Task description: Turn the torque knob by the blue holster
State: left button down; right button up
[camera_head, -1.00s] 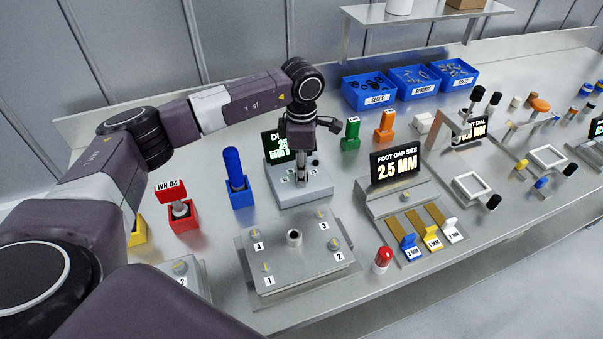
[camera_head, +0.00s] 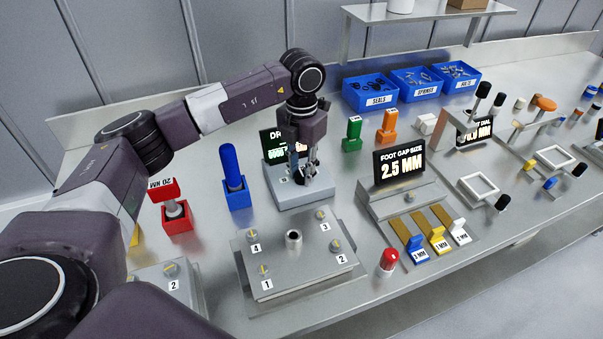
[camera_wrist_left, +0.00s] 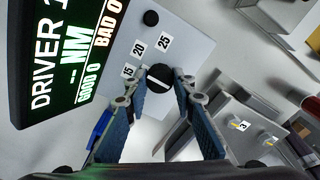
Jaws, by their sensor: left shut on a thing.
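The torque knob (camera_wrist_left: 158,79) is a round black dial with a white line, on a light grey box (camera_head: 318,190). Labels 15, 20 and 25 stand beside the knob in the left wrist view. My left gripper (camera_head: 302,178) reaches down onto the box and is shut on the knob, one fingertip on each side, as the left wrist view (camera_wrist_left: 160,76) shows. The head view mostly hides the knob behind the fingers. The blue holster (camera_head: 239,198) stands just left of the box, with a blue-handled driver (camera_head: 231,165) upright in it. My right gripper is not in view.
A green-lit driver display (camera_wrist_left: 72,50) stands at the back of the box. A red 20 NM holster (camera_head: 178,222) is to the left. A metal plate (camera_head: 320,272) with numbered bolts lies in front. Green (camera_head: 353,137) and orange (camera_head: 386,128) blocks stand to the right.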

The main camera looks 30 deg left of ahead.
aim_at(301, 173)
pick_arm(q)
jog(key=shift+w+r+n+b, duration=0.1)
jog(key=shift+n+b, duration=0.35)
jog(key=shift+n, duration=1.85)
jog(key=c, duration=1.6)
grip_release()
notch_tip(301, 173, up, 12)
